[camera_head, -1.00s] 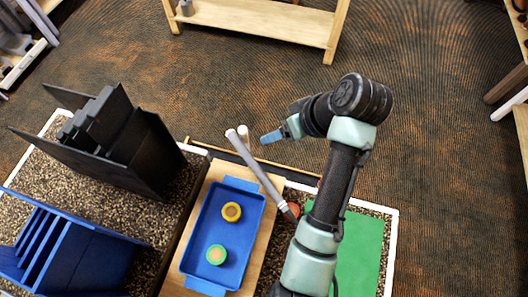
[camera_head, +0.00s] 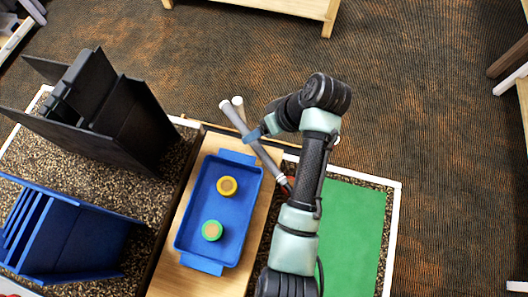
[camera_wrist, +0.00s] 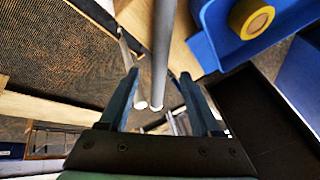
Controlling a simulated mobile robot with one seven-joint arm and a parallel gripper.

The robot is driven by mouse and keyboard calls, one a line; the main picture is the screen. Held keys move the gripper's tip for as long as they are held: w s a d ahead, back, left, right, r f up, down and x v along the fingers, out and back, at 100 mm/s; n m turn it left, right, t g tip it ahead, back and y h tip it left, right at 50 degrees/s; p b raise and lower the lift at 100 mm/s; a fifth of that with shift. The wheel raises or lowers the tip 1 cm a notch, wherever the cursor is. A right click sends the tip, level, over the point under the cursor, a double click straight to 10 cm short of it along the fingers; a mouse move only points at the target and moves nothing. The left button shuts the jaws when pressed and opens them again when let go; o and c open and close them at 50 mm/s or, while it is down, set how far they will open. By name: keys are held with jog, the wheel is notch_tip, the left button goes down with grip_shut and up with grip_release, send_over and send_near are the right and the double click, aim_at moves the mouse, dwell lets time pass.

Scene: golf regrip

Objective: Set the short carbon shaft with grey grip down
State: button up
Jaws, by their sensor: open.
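A shaft with a grey grip (camera_head: 241,125) stands tilted beside the blue tray, its light upper end toward the back left. A second pale rod end (camera_head: 238,101) shows close behind it. My gripper (camera_head: 256,134) is at the upper part of the grey grip. In the wrist view my gripper (camera_wrist: 159,75) is open, its two blue fingers on either side of the grey-gripped shaft (camera_wrist: 162,45). A second, thinner rod (camera_wrist: 128,55) shows near the left finger. Whether a finger touches the shaft, I cannot tell.
The blue tray (camera_head: 182,240) holds a yellow and a green ring-like piece on a wooden board (camera_head: 165,284). A black slotted stand (camera_head: 135,125) and a blue rack (camera_head: 75,245) stand at left. A green mat (camera_head: 352,235) lies clear at right.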

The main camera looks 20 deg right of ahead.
jog(key=x, duration=0.3)
jog(key=shift+s+f, duration=0.1)
jog(key=shift+c, duration=0.3)
grip_shut()
